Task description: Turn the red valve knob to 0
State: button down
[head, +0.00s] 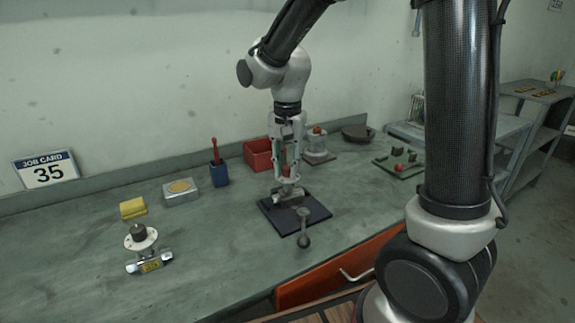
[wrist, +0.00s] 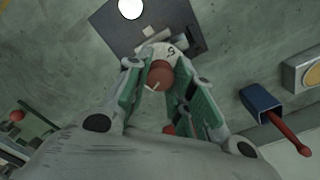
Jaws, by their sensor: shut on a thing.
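The red valve knob (wrist: 160,74) is round with a pale pointer mark at its edge. It sits over a pale dial, where one dark digit shows, a 6 or a 9; the rest of the dial is hidden. The valve stands on a dark mat (head: 315,211) at the bench's middle. My gripper (head: 287,183) points down over the valve. In the wrist view, its green-padded fingers are shut on the knob, one on each side. The pointer mark lies toward the lower left of the knob there. I cannot read which number it points to.
A black-knobbed valve (head: 141,240) stands at left. A blue cup (head: 219,174) with a red tool, a red bin (head: 258,155) and another valve (head: 317,147) stand behind. The left front bench is mostly clear.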

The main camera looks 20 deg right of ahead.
aim_at(288, 167)
jog(key=shift+m, duration=0.4)
dwell(1.0)
jog(key=c, duration=1.2)
grip_release()
jog(key=shift+r, duration=0.1)
notch_tip(288, 167, up, 12)
jog(key=shift+f, duration=0.1)
